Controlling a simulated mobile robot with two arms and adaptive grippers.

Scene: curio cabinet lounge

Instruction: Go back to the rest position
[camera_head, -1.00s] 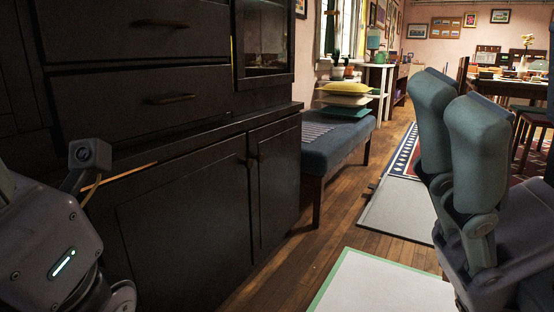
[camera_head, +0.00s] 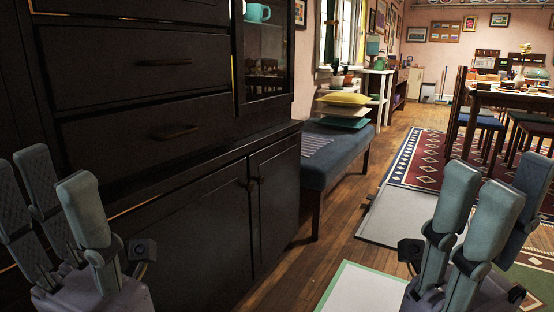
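My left gripper (camera_head: 58,205) stands upright at the lower left, in front of the dark cabinet (camera_head: 215,225). Its fingers are spread with a gap between them, and nothing is in it. My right gripper (camera_head: 500,195) stands upright at the lower right, over the floor and rugs. Its fingers also stand apart and hold nothing. Both grippers appear clear of the furniture. The lower parts of both arms are cut off by the frame.
A grey mat (camera_head: 392,215), a white green-edged mat (camera_head: 362,290) and a patterned rug (camera_head: 425,165) lie on the wooden floor. A dining table (camera_head: 500,97) with chairs is at the back right.

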